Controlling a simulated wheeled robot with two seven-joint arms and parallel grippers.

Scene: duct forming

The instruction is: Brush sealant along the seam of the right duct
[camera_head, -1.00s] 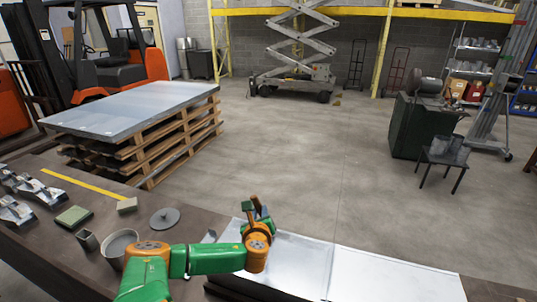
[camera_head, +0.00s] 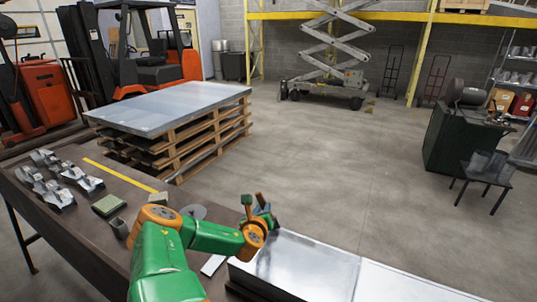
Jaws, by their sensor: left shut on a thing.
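Shiny sheet-metal ductwork lies along the front edge, with a left section (camera_head: 300,262) and a right section (camera_head: 395,286) meeting at a thin line. The right section runs out of the bottom of the picture. My left arm, green and orange, reaches in from the bottom left. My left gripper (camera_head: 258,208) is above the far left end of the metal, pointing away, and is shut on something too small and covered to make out. No brush can be clearly picked out. My right gripper is out of view.
The brown bench (camera_head: 82,226) carries metal brackets (camera_head: 58,192), a green pad (camera_head: 108,205), a small square cup (camera_head: 119,228) and a round grey lid (camera_head: 194,211). A pallet stack (camera_head: 185,146) stands behind.

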